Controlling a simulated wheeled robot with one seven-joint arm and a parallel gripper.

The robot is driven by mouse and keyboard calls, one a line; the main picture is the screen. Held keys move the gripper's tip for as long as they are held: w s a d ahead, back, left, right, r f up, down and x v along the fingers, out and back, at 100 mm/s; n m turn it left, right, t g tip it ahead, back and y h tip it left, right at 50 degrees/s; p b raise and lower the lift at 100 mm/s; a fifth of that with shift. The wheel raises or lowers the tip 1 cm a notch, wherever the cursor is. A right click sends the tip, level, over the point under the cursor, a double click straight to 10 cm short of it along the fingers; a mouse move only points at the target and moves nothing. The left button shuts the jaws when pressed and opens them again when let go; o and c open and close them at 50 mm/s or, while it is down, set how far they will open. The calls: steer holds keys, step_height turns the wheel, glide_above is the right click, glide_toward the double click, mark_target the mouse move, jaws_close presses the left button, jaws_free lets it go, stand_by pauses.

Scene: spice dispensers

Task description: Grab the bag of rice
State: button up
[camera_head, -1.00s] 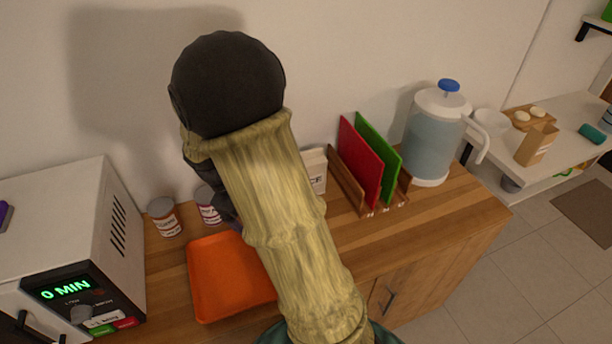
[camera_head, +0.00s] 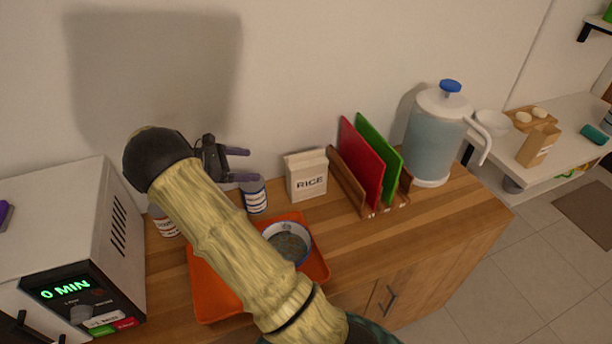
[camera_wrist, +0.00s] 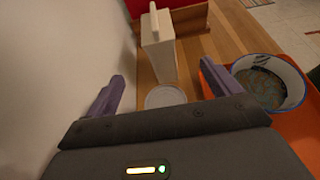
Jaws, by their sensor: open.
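The bag of rice (camera_head: 307,177) is a cream, box-shaped pack with "RICE" on its front. It stands upright on the wooden counter against the wall in the head view. It also shows in the wrist view (camera_wrist: 158,48), ahead of the fingers. My gripper (camera_head: 243,165) is to the left of the bag, above a spice tin, with its purple fingers pointing right toward the bag. In the wrist view my gripper (camera_wrist: 165,90) is open and empty, with the bag beyond its fingertips and not touched.
A spice tin (camera_head: 255,196) stands below my fingers; its lid (camera_wrist: 165,97) shows between them. A bowl (camera_head: 288,241) sits on an orange tray (camera_head: 318,266) in front. Red (camera_head: 362,160) and green (camera_head: 379,158) boards stand right of the bag. A microwave (camera_head: 75,240) is at left.

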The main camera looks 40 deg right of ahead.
mark_target(287, 167)
steer(key=p+x, duration=0.2)
steer(key=x, duration=0.9)
steer(key=shift+s+d+f, duration=0.1)
steer(key=shift+s+d, duration=0.05)
steer(key=shift+d, duration=0.1)
steer(key=shift+d+f, duration=0.2)
steer(key=shift+d, duration=0.05)
steer(key=shift+s, duration=0.1)
steer(key=shift+p+x, duration=0.95)
steer(key=shift+x, duration=1.65)
steer(key=shift+c, duration=0.2)
steer(key=shift+r, duration=0.1)
steer(key=c, duration=1.7)
